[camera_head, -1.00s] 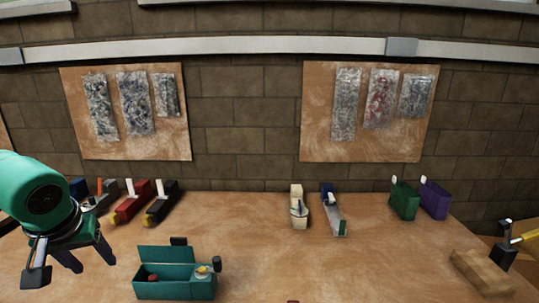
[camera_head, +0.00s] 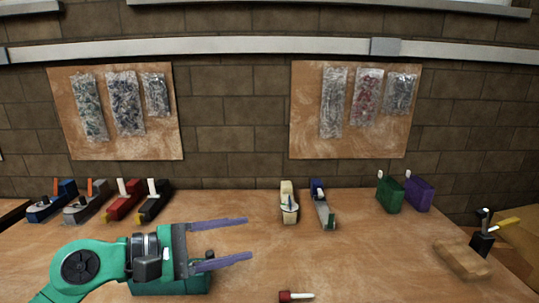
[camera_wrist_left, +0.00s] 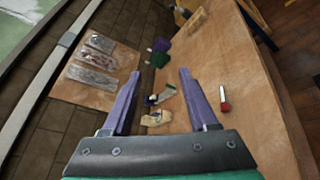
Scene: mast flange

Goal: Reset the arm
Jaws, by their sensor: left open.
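My left arm is green and comes in from the lower left of the head view. My left gripper (camera_head: 235,243) is open and empty, with its two purple-grey fingers pointing right above the table. It also shows in the left wrist view (camera_wrist_left: 160,98), fingers spread wide with nothing between them in its grasp. Behind and below the arm, a teal box (camera_head: 170,287) on the table is mostly hidden. My right gripper is not in view.
The wooden table (camera_head: 370,260) holds several tools along its back edge, among them a red one (camera_head: 122,204), a cream one (camera_head: 289,206) and a green one (camera_head: 390,193). A small red-and-white item (camera_head: 294,296) lies at the front. A wooden block (camera_head: 462,260) is at right. The middle right is clear.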

